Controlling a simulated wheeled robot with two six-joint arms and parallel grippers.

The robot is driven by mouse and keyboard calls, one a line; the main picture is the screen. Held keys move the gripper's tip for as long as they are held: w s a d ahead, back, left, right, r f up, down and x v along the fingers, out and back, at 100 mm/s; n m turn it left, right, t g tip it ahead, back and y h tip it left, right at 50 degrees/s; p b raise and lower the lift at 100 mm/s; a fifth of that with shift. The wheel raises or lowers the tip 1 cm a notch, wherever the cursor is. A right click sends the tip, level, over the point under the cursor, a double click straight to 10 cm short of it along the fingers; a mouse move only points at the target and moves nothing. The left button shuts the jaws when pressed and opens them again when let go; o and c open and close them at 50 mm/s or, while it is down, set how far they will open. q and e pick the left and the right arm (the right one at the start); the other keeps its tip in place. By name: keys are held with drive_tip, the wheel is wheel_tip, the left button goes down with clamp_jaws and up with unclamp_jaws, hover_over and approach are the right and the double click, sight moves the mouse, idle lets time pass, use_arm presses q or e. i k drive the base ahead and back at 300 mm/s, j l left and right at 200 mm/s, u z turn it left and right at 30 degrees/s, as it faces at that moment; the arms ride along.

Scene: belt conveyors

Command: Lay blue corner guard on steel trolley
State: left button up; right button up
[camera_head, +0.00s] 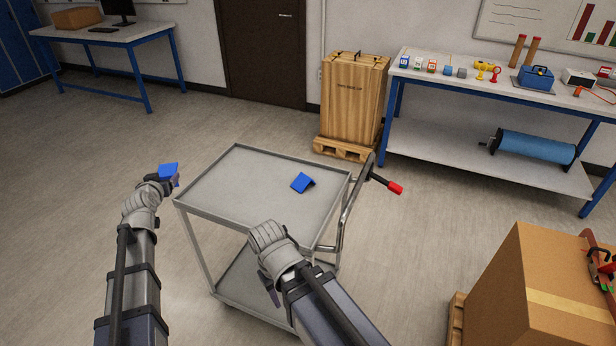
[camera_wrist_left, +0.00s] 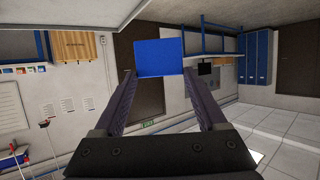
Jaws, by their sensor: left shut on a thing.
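My left gripper (camera_head: 174,180) is shut on a blue corner guard (camera_head: 168,170), held in the air just left of the steel trolley (camera_head: 225,192). In the left wrist view the held guard (camera_wrist_left: 158,57) shows as a flat blue face between the two finger ends (camera_wrist_left: 158,80). A second blue corner guard (camera_head: 302,182) lies on the trolley's top, right of its middle, with its fold upward. My right gripper (camera_head: 271,296) is by the trolley's near side, mostly hidden behind my right wrist, and its opening does not show.
The trolley top is bare left of the lying guard. Its handle (camera_head: 345,215) and a red-gripped lever (camera_head: 394,187) stand at the right. A wooden crate (camera_head: 352,95) is behind, a workbench (camera_head: 450,75) back right, and a large cardboard box (camera_head: 535,285) front right.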

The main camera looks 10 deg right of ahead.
sight(267, 178)
drive_tip(key=i+j+z, duration=0.2)
drive_tip(key=z, duration=0.2)
drive_tip(key=i+j+z, duration=0.15)
drive_tip(key=j+z, duration=0.25)
drive_tip(key=i+j+z, duration=0.1)
drive_tip(key=j+z, duration=0.25)
drive_tip(key=j, duration=0.15)
